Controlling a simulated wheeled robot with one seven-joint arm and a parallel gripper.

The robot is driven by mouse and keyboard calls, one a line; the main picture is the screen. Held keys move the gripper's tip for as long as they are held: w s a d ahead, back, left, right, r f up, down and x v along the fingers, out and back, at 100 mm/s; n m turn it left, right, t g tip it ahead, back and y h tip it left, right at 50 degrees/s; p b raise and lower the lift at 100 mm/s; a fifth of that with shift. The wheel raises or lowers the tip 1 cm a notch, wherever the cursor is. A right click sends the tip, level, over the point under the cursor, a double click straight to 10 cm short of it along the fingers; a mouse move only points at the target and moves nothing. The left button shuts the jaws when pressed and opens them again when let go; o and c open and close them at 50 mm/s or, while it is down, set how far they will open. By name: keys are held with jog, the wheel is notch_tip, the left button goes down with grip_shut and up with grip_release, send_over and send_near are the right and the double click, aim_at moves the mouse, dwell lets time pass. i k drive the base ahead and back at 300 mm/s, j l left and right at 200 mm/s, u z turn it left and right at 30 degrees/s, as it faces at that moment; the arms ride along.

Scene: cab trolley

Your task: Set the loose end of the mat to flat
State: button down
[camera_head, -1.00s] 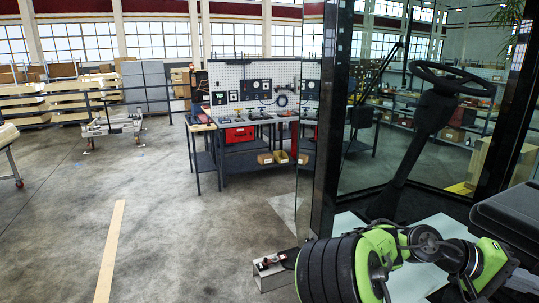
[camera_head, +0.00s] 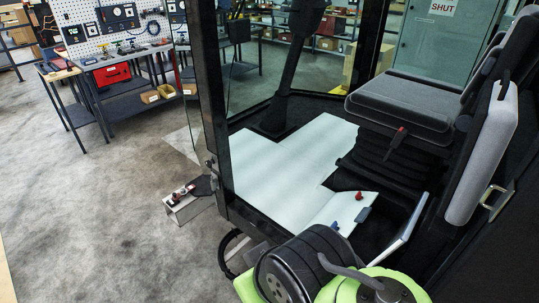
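The pale mat (camera_head: 275,165) lies on the dark cab floor in the head view. Its near right end (camera_head: 333,208) carries a crease line; I cannot tell how far this end is raised. A small red knob (camera_head: 359,196) and a dark blue-grey piece (camera_head: 363,214) show at that end's right edge. My gripper is not in view. My green and black arm links fill the bottom middle, in front of the cab and close below the mat's near end, and hide part of the floor there.
The seat (camera_head: 405,105) overhangs the mat's right side. The dark door post (camera_head: 212,110) bounds the opening on the left. The workbench (camera_head: 115,65) is farther back.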

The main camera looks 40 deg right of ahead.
aim_at(344, 208)
jog(key=z, duration=1.8)
jog(key=i+u, duration=0.3)
jog(key=u, duration=0.15)
jog(key=i+u, duration=0.35)
jog(key=u, duration=0.15)
